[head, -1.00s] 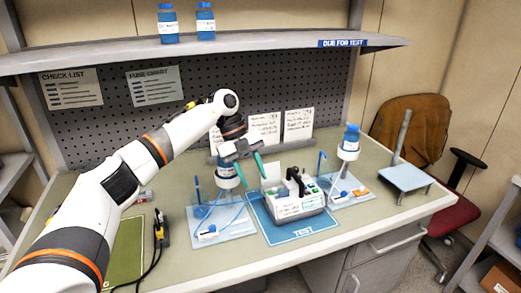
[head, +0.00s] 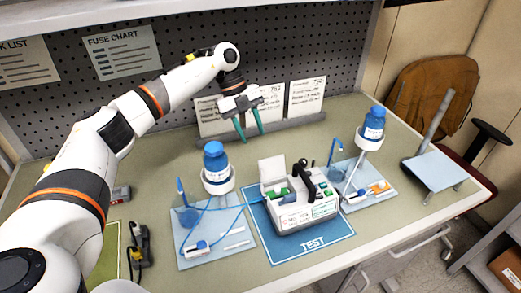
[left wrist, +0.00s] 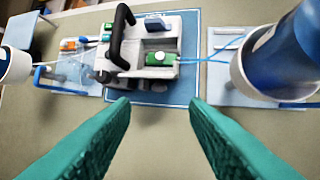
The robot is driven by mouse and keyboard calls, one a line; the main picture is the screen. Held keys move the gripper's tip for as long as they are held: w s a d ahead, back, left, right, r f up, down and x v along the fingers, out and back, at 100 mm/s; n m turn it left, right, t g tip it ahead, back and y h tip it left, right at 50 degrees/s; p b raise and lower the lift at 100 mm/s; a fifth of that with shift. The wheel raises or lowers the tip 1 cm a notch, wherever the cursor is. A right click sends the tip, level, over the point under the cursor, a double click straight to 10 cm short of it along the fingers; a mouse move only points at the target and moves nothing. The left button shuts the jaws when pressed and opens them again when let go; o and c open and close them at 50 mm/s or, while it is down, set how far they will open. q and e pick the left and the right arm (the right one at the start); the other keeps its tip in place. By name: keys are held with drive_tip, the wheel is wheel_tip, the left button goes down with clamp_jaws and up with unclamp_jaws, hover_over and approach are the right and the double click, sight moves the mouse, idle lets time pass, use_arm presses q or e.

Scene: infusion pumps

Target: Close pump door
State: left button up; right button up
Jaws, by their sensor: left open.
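The white infusion pump (head: 305,212) stands on the blue TEST mat (head: 318,245). Its door (head: 272,168) is a pale flap standing upright at the pump's back left, so the door is open. A green part shows in the bay beside it. A black handle (head: 307,172) rises from the pump's top. My left gripper (head: 251,136) is open and empty, above and behind the pump, with its teal fingers pointing down. In the left wrist view the open fingers (left wrist: 160,106) are apart, with the pump (left wrist: 122,58) beyond them. My right gripper is not in view.
A blue bottle in a white holder (head: 216,180) stands left of the pump, with blue tubing to it. Another bottle (head: 372,125) stands on the right. Paper cards (head: 305,97) lean behind the gripper. Bare counter lies behind the pump.

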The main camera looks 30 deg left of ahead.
sight(271, 167)
use_arm(q)
drive_tip(key=p+x, duration=0.2)
drive_tip(key=x, duration=0.6)
drive_tip(key=shift+f, duration=0.2)
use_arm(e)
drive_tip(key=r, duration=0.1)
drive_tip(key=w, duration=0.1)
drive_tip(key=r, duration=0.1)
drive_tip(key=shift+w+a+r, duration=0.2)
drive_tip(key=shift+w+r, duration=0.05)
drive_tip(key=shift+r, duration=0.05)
use_arm(q)
drive_tip(key=shift+w, duration=0.1)
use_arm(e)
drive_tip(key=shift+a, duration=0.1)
use_arm(q)
clamp_jaws()
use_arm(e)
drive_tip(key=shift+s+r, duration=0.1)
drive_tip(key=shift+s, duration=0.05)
